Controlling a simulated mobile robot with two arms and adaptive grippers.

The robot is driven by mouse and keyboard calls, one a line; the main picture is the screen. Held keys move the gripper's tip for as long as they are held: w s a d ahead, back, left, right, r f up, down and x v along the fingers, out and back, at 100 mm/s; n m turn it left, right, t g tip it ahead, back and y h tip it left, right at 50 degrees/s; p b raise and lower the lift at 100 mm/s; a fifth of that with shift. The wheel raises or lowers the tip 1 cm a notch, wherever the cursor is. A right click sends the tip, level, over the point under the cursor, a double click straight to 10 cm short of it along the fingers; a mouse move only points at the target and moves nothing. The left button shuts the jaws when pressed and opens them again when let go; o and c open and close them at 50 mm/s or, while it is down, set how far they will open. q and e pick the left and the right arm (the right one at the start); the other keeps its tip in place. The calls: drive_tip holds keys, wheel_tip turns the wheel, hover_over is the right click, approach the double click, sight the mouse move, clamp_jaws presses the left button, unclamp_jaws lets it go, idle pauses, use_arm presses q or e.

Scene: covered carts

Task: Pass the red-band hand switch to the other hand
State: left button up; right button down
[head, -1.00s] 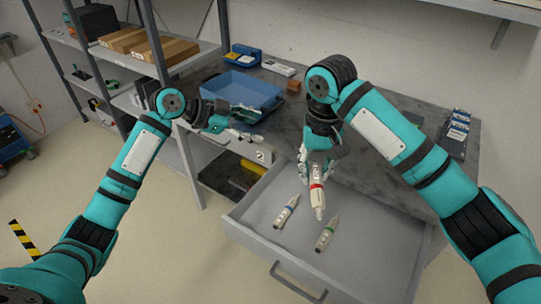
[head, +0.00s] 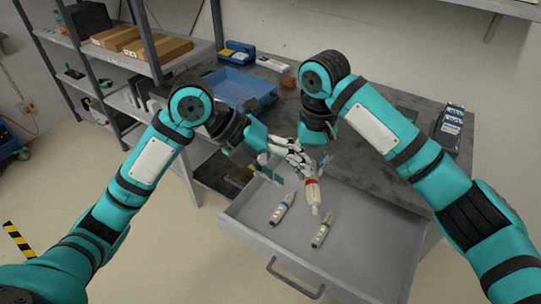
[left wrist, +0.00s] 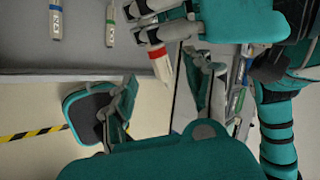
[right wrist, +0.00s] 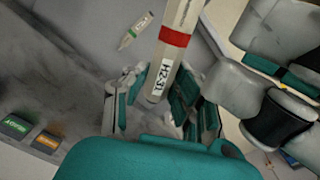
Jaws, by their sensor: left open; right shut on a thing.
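The red-band hand switch (head: 313,192) is a pale, tapered stick with a red ring and a printed label. My right gripper (head: 316,163) is shut on it and holds it above the open drawer (head: 345,262). The switch stands large between the right fingers (right wrist: 155,98) in the right wrist view, its red band (right wrist: 174,37) clear of them. My left gripper (head: 287,162) is open and close beside the right one. In the left wrist view the switch (left wrist: 163,68) shows between the spread left fingers (left wrist: 162,98); I cannot tell whether they touch it.
A blue-band switch (head: 282,208) and a green-band switch (head: 323,231) lie in the drawer. A blue tray (head: 240,92) stands on the dark worktop (head: 350,180) behind. A shelf rack with cardboard boxes (head: 155,47) is at the back left. Both arms crowd the space above the drawer.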

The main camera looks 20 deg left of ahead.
sight(309, 186)
use_arm(q)
drive_tip(key=x, duration=0.6)
drive_tip(key=shift+d+f, duration=0.15)
clamp_jaws()
use_arm(e)
drive_tip(key=c, duration=1)
unclamp_jaws()
drive_tip(key=shift+r, duration=0.1)
